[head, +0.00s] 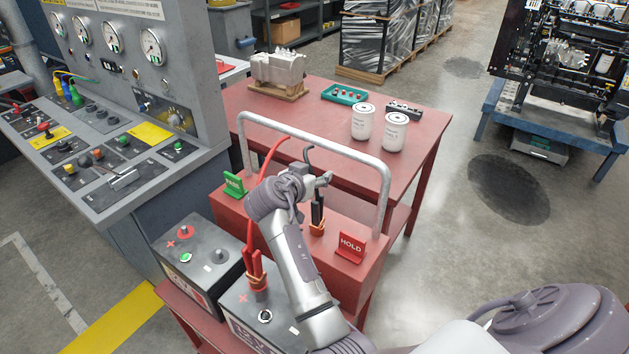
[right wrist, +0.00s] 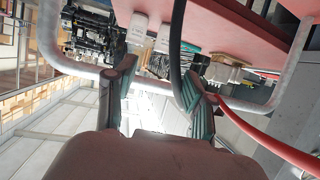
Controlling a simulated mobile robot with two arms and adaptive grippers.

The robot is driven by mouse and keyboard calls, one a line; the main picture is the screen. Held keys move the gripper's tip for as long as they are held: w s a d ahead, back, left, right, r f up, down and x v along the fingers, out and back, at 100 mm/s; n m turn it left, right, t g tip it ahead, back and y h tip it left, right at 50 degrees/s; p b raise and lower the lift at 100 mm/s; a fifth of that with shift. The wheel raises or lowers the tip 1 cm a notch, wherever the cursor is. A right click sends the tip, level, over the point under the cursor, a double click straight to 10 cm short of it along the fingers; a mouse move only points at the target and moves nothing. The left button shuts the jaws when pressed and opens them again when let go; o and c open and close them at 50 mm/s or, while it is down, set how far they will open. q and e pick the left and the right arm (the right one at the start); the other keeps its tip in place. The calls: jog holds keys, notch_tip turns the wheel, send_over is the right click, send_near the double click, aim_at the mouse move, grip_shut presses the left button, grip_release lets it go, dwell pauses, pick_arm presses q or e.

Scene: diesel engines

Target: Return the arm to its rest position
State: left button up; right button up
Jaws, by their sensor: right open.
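My right arm reaches in from the lower right of the head view, over the red battery cart (head: 345,277). My right gripper (head: 324,180) is above the cart, inside the line of its grey tubular handle (head: 315,130). In the right wrist view its two green-padded fingers (right wrist: 156,92) are spread apart, with nothing gripped between them. A black cable (right wrist: 177,50) runs close by the right-hand finger; I cannot tell whether they touch. In the head view the black clamp (head: 317,212) stands upright in an orange holder just below the gripper. My left gripper is not in view.
A red clamp (head: 257,272) with a red cable (head: 268,162) stands beside my forearm. Two batteries (head: 197,262) sit at the cart's left. A gauge console (head: 150,120) rises on the left.

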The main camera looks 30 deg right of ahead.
dwell(0.5)
jog(key=s+a+f+n+y, duration=0.3)
jog(key=s+f+n+y, duration=0.15)
jog(key=s+f, duration=0.8)
jog(key=s+a+f+n+g+y, duration=0.15)
jog(key=s+a+n+y, duration=0.35)
jog(key=s, duration=0.6)
jog(key=s+a+f+n+g+y, duration=0.15)
jog(key=s+a+n, duration=0.25)
jog(key=s+a, duration=0.5)
jog(key=s+d+f+g, duration=0.1)
jog(key=s+f, duration=0.1)
jog(key=f, duration=1.2)
jog(key=s+f+g, duration=0.1)
jog(key=s+f, duration=0.1)
jog(key=f, duration=1.2)
jog(key=s+d+f+g+b, duration=0.1)
jog(key=s+d+f, duration=0.2)
jog(key=s+f, duration=1.2)
jog(key=shift+s+n+y, duration=0.3)
jog(key=shift+s+n, duration=0.05)
